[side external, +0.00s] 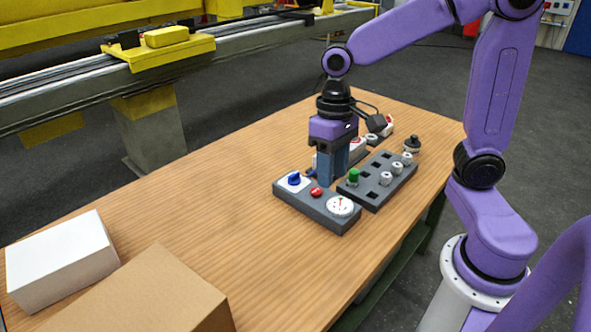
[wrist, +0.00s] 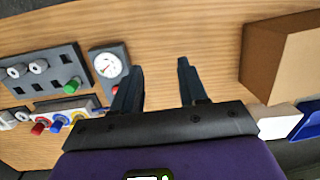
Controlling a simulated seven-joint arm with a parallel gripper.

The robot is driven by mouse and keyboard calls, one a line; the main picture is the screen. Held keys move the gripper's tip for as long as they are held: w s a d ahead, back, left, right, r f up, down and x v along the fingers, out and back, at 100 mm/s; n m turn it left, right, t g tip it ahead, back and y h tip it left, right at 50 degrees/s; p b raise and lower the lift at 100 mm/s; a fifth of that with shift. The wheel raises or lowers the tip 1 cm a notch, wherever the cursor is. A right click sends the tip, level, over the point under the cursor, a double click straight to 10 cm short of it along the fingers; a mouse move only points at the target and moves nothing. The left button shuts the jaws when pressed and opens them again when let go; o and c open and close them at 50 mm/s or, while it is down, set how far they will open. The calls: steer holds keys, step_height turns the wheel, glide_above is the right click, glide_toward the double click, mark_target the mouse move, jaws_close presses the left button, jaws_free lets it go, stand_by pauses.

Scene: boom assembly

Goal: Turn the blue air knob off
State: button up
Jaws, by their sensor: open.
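The blue knob (side external: 294,178) sits on a white plate at the left end of a dark grey panel (side external: 317,207), with a red button (side external: 316,191) and a round white gauge (side external: 340,206) beside it. My gripper (side external: 331,172) points down just behind this panel, to the right of the knob in the side view. Its fingers are apart and no object shows between them. In the wrist view my gripper (wrist: 159,65) is over bare wood, with the gauge (wrist: 108,65) left of the fingers. The panel's knob end is hidden there behind my gripper.
A grey block with a green knob (side external: 353,176) and several light knobs stands right of the panel. In the wrist view a strip with red, blue (wrist: 58,122) and yellow parts lies at left. White (side external: 60,262) and brown (side external: 150,294) boxes occupy the table's near left; its middle is clear.

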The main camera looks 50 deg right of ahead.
steer(key=w+d+m+y, duration=0.1)
steer(key=w+d+m, duration=0.3)
steer(key=w+m, duration=0.4)
steer(key=m+t+y, duration=0.1)
steer(key=m+y, duration=0.1)
steer(key=m, duration=0.9)
glide_above(294, 174)
steer(key=d, duration=0.7)
step_height(294, 174, down, 2)
steer(key=f, duration=0.1)
steer(key=x, duration=1.6)
steer(key=shift+w+a+f, duration=0.15)
steer(key=shift+a+f, duration=0.1)
steer(key=shift+a, duration=0.1)
jaws_close()
